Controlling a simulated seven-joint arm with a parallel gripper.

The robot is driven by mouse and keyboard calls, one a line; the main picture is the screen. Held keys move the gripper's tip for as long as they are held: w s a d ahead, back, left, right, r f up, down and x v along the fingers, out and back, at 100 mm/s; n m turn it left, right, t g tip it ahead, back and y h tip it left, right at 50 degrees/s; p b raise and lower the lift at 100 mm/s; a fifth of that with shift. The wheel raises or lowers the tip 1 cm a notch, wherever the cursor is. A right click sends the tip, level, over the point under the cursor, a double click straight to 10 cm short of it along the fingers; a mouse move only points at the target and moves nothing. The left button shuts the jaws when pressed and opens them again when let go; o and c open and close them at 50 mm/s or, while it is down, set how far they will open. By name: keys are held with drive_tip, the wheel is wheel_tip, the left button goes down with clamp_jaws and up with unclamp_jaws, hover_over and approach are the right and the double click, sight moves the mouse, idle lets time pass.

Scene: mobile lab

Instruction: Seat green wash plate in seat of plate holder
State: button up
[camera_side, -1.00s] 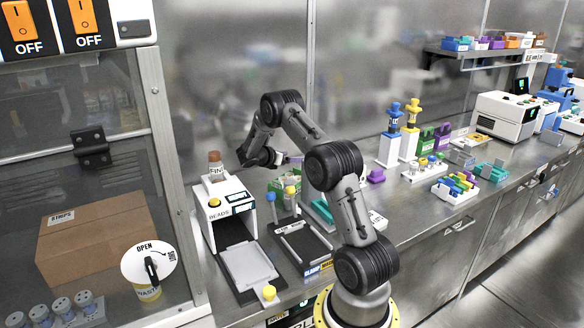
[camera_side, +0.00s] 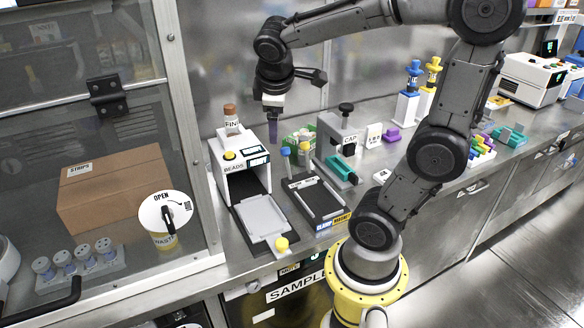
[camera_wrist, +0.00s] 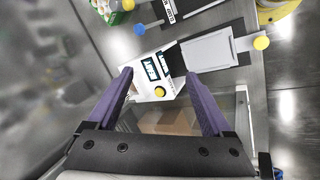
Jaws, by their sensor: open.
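A green-and-white block (camera_side: 297,143), partly hidden by posts, stands behind the work trays; a green, pale-spotted piece also shows at the top of the wrist view (camera_wrist: 116,14). I cannot tell whether it is the green wash plate. A black, tray-like holder with a clamp bar (camera_side: 318,199) lies on the bench, its surface apparently empty; I cannot tell whether it is the plate holder. My gripper (camera_side: 272,132) points down, above and behind the BEADS machine, left of the green block. In the wrist view my gripper (camera_wrist: 156,76) has its purple fingers apart, with nothing between them.
A glass cabinet (camera_side: 100,120) bounds the left.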

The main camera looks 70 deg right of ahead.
drive_tip(key=shift+o, duration=0.5)
drive_tip(key=s+a+m+t+y, duration=0.1)
drive_tip(key=s+a+y, duration=0.1)
drive_tip(key=s+a, duration=0.2)
drive_tip(key=s+a+f+m+t+y, duration=0.1)
drive_tip(key=s+a+m+t+y, duration=0.1)
drive_tip(key=a, duration=0.8)
drive_tip(key=shift+s+a+f+y, duration=0.2)
drive_tip(key=shift+s+y, duration=0.4)
drive_tip(key=shift+s, duration=0.65)
drive_tip(key=shift+d, duration=0.1)
